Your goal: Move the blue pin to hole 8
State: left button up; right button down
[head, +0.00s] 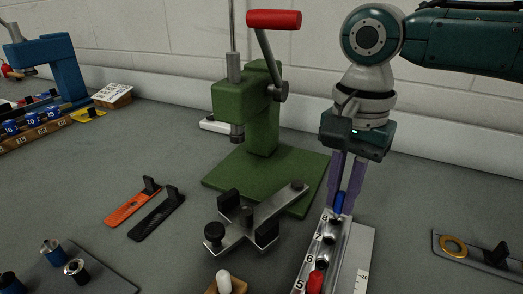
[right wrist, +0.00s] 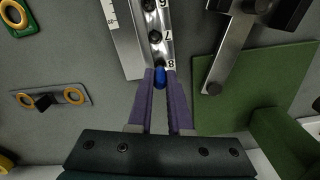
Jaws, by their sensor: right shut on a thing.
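The blue pin (head: 339,203) stands between the purple fingers of my right gripper (head: 341,209), which is shut on it. It also shows in the right wrist view (right wrist: 160,77). The numbered metal rail (head: 339,250) runs toward the front, with the label 8 at its far end. The pin is at hole 8, in line with that label. Its lower end is hard to see, so I cannot tell how deep it sits. Holes 7 (head: 329,238) and 6 (head: 322,262) look empty. My left gripper is not in view.
A red pin (head: 316,279) stands in the rail near label 5. A green press (head: 262,125) with a red-handled lever and a steel clamp fixture (head: 262,219) stand left of the rail. A plate with a brass ring (head: 453,247) lies to the right, with bare table between.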

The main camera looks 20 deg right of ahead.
jog(key=shift+f, duration=0.35)
jog(key=shift+f+b, duration=0.45)
jog(key=shift+f, duration=0.4)
jog(key=c, duration=0.8)
grip_release()
jog(key=shift+o, duration=0.2)
jog(key=shift+r, duration=0.1)
